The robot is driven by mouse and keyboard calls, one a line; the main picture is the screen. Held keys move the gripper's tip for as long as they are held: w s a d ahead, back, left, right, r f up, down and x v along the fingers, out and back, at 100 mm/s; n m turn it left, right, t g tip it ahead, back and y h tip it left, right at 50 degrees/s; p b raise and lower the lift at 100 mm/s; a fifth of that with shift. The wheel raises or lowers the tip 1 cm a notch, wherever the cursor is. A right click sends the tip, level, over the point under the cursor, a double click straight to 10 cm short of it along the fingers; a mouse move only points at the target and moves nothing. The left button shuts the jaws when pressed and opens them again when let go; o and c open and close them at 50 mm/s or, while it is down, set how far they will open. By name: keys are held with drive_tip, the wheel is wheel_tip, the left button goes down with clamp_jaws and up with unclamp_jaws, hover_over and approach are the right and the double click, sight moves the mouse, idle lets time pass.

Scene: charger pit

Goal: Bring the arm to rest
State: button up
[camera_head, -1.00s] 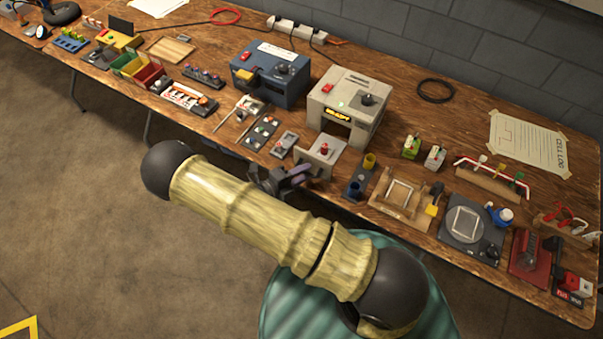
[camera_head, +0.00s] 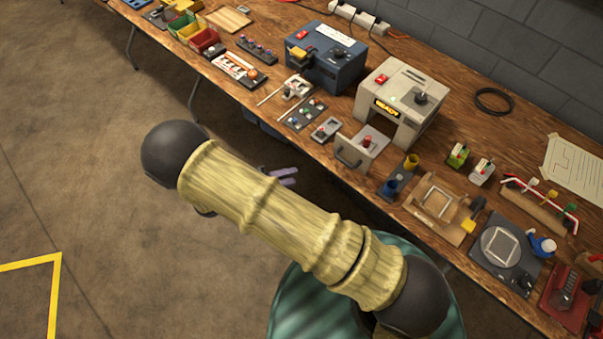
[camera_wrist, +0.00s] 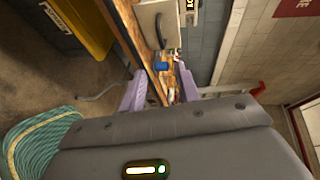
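My arm (camera_head: 270,215) lies across the middle of the head view, over the floor in front of the workbench. My gripper (camera_head: 290,176) shows only as purple fingertips past the arm, short of the bench's front edge; the rest is hidden. In the wrist view my gripper (camera_wrist: 157,75) has its two purple fingers apart, with nothing seen held between them. The bench edge shows beyond and between the fingers there.
The workbench (camera_head: 466,118) carries a grey machine (camera_head: 403,100) lit READY, a tray with a red knob and handled front (camera_head: 349,153), a blue machine (camera_head: 326,60) and a wooden fixture (camera_head: 433,212). Yellow floor tape (camera_head: 54,290) is at lower left. Floor at left is open.

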drive_tip(key=shift+s+a+r, duration=0.1)
drive_tip(key=shift+s+a, duration=0.05)
drive_tip(key=shift+a, duration=0.15)
idle(0.4)
drive_tip(key=s+d+r+n+g+y+p, duration=0.1)
drive_tip(key=d+r+n+g+y+p, duration=0.1)
drive_tip(key=d+r+n+y, duration=0.5)
drive_tip(key=s+d+r+n+g+y+p, duration=0.1)
drive_tip(key=d+r+n+y, duration=0.6)
drive_tip(key=d+r+n, duration=0.7)
drive_tip(key=r+n+g+p, duration=0.1)
drive_tip(key=n, duration=0.7)
drive_tip(key=shift+s+d+r+n+g, duration=0.2)
drive_tip(key=shift+s+r+n+g, duration=0.05)
drive_tip(key=shift+s+n+g, duration=0.05)
